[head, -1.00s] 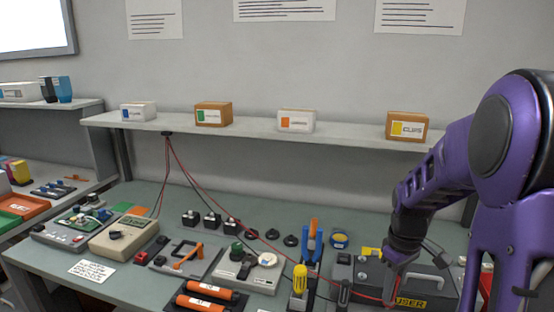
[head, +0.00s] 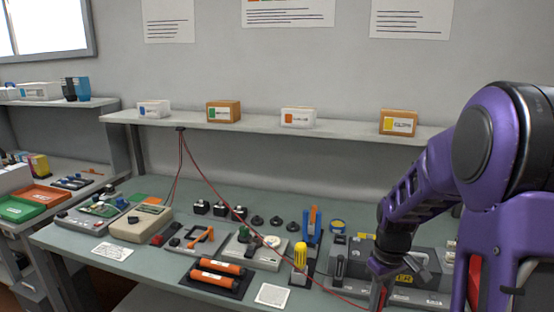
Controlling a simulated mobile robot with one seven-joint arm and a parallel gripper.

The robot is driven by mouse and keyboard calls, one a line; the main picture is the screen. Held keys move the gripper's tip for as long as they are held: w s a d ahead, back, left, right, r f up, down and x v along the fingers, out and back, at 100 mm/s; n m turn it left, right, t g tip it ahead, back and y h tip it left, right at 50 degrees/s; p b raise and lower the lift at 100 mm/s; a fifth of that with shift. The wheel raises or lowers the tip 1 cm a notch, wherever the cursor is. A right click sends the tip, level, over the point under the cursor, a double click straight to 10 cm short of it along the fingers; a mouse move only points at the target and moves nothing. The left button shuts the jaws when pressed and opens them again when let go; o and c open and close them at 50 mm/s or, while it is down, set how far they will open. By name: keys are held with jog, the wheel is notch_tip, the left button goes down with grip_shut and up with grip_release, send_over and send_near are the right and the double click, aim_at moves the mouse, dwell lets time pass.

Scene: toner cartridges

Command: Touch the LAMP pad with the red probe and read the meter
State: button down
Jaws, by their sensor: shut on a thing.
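My gripper (head: 380,290) is low at the right of the bench, in front of the dark grey case, partly cut off by the bottom edge. It is shut on the red probe (head: 382,299), of which only a small red part shows. A red lead (head: 300,271) runs from the probe up to the shelf edge. A beige box (head: 140,222) at the left of the bench may be the meter; its reading is too small to make out. A grey unit with a green board (head: 100,208) stands left of it. I cannot make out which spot is the LAMP pad.
Orange rollers (head: 217,273) lie on a dark mat at the front. The dark grey case (head: 420,262) fills the right. The shelf (head: 260,131) carries several boxes. Free bench shows at front left.

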jog(key=a+f+m, duration=0.4)
jog(key=a+f, duration=0.2)
jog(key=a, duration=0.3)
jog(key=shift+s+f, duration=0.15)
jog(key=shift+f, duration=0.15)
jog(key=shift+a, duration=0.1)
